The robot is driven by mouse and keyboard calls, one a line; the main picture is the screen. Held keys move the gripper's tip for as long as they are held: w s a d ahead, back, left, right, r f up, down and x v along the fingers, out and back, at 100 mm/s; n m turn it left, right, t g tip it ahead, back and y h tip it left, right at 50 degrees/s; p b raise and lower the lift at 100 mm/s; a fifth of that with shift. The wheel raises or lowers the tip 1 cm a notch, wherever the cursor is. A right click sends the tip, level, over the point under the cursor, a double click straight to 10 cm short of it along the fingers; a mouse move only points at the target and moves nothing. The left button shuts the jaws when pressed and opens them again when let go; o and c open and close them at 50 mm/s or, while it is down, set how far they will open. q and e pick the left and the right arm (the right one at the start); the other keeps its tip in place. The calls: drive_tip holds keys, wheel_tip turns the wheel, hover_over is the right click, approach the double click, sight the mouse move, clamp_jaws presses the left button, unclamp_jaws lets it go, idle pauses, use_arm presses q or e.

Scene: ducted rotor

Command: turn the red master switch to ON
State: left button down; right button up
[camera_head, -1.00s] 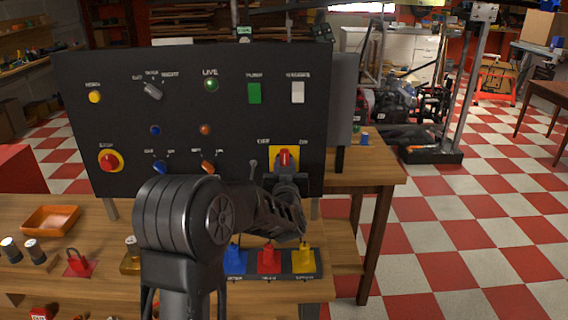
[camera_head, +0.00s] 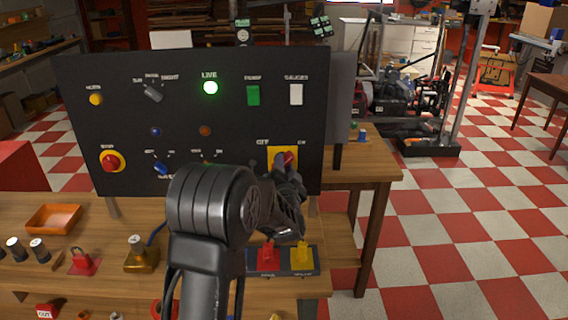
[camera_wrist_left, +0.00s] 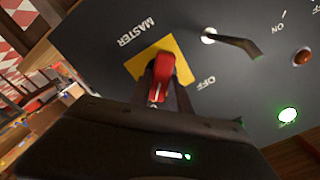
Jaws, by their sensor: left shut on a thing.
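The red master switch (camera_head: 290,159) sits on a yellow plate (camera_head: 273,152) at the lower right of the black panel (camera_head: 120,80). Its handle leans right, toward the ON label (camera_head: 301,143). My left gripper (camera_head: 285,166) is shut on the handle and hides part of it. In the left wrist view the red handle (camera_wrist_left: 162,77) stands between the two dark fingers (camera_wrist_left: 162,92), over the yellow plate (camera_wrist_left: 150,58). The OFF label shows there; ON is hidden. The LIVE lamp (camera_head: 210,87) glows bright green. My right gripper is not in view.
A red stop button (camera_head: 110,161) is at the panel's left. An orange tray (camera_head: 53,218) lies on the bench.

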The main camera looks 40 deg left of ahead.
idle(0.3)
use_arm(q)
drive_tip(key=c, duration=1.2)
unclamp_jaws()
drive_tip(key=shift+s+d, duration=0.1)
drive_tip(key=b+v, duration=0.1)
drive_tip(key=v, duration=0.6)
drive_tip(key=shift+s+d, duration=0.2)
